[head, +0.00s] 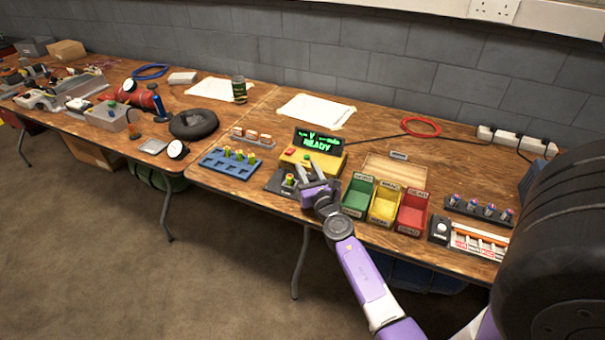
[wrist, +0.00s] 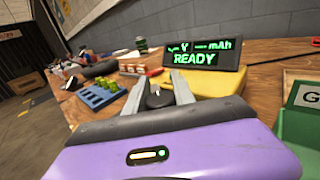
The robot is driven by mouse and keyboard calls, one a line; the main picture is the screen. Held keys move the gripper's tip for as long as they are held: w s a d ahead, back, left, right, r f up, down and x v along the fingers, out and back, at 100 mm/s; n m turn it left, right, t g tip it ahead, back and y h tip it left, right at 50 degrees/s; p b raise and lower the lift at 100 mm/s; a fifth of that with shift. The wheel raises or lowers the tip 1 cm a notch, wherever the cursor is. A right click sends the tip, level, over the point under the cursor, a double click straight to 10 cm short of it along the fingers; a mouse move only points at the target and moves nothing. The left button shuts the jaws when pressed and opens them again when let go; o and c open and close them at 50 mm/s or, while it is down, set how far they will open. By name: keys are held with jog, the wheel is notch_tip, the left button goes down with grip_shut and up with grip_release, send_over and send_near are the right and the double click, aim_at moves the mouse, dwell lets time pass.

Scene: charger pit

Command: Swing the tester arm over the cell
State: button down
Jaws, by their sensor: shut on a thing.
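The tester is a yellow box (head: 312,161) with a dark display (head: 319,142) that reads READY in green; the display also shows in the wrist view (wrist: 193,56). My gripper (head: 313,172) is just right of that cell, in front of the tester. In the wrist view my fingers (wrist: 157,88) close around a dark knob-like piece (wrist: 156,97), which looks like part of the tester arm. The rest of the arm is hidden by my gripper.
A blue tray (head: 214,164) with several cells lies to the left. Green (head: 357,196), yellow (head: 384,205) and red (head: 412,211) bins stand close to the right of my gripper. A wooden box (head: 395,170) is behind them. A rack of cells (head: 480,211) stands further right.

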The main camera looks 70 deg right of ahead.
aim_at(313, 180)
jog(key=shift+a, duration=0.1)
jog(key=c, duration=1.1)
grip_release()
jog(key=shift+o, duration=0.2)
jog(key=shift+v, duration=3.85)
